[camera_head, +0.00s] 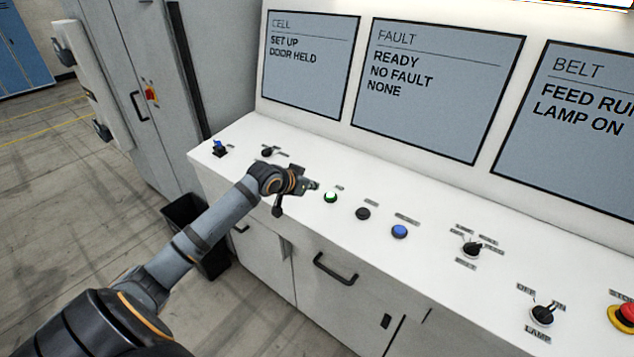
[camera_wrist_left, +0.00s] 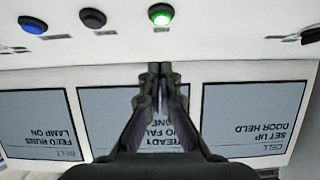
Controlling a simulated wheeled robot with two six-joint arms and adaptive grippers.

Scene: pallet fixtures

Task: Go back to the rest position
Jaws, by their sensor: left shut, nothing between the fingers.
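My left arm comes in from the lower left in the head view, and my left gripper (camera_head: 314,186) is over the white console (camera_head: 440,212), close beside the lit green-white button (camera_head: 331,197). The gripper is shut and empty. In the left wrist view the two fingers of my left gripper (camera_wrist_left: 154,70) lie together, with the glowing green button (camera_wrist_left: 161,14) just beyond their tips. I cannot tell whether the fingertips touch the console. My right gripper is not in view.
A black button (camera_head: 363,214), a blue button (camera_head: 399,231), a selector switch (camera_head: 472,248), a lamp switch (camera_head: 542,315) and a red stop button (camera_head: 626,313) line the console. Display panels (camera_head: 437,88) stand behind. A black bin (camera_head: 186,212) is on the floor. Open floor lies left.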

